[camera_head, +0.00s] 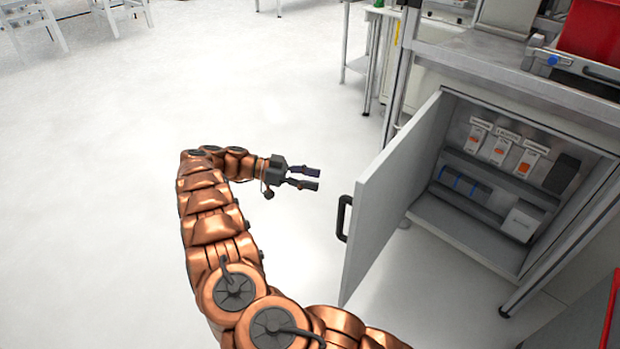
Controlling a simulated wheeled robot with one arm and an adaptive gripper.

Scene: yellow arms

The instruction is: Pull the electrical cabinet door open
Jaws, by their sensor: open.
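The electrical cabinet (464,241) stands at the right, under a metal worktop. Its light grey door (392,208) stands wide open, hinged at the cabinet's left side and swung out toward the front. A black handle (342,218) is on the door's outer free edge. Inside, the cabinet shows several white and orange modules (500,150) and dark blue-marked units (458,184). My gripper (312,179) is open and empty, left of the door and a little above the handle in the picture. It is apart from both.
A red bin (590,30) stands on the worktop (490,62) above the cabinet. A red-edged object (609,315) is at the lower right. White chairs (112,18) are far off at the upper left. The pale floor (110,150) left of the door is clear.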

